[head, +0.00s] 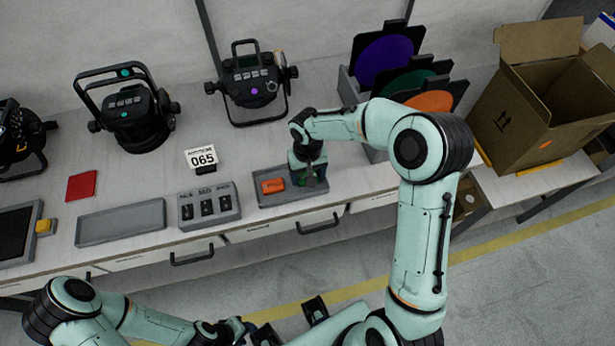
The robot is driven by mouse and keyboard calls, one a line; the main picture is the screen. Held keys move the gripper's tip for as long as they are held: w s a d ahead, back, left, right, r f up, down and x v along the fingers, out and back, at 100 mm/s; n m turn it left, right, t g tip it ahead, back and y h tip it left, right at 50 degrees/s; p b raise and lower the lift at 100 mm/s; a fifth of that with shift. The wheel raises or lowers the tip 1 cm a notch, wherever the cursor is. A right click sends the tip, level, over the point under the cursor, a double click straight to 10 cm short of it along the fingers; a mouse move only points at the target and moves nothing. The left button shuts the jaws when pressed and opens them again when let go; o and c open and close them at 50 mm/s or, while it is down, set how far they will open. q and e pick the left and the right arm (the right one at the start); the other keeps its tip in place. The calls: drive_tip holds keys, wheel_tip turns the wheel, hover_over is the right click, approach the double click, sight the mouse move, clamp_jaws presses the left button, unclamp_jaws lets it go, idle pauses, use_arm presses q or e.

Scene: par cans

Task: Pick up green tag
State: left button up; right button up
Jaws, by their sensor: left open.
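A grey tray (275,199) sits near the bench's front edge and holds an orange tag (272,186) on its left side. A green tag (298,182) shows only in part beside it, in the right half of the tray. My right gripper (311,178) points down over the green tag and covers most of it. I cannot tell whether its fingers are open or shut, or whether they touch the tag. My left gripper (290,322) is open and empty, low in the view in front of the bench, well away from the tray.
A switch box (209,206) stands left of the tray, with an empty grey tray (121,222) beyond it. A card reading 065 (202,158) and black lamps (253,88) stand behind. Coloured filters (384,58) stand behind my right arm. A cardboard box (540,110) is at right.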

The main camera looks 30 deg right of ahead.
drive_tip(key=c, duration=0.7)
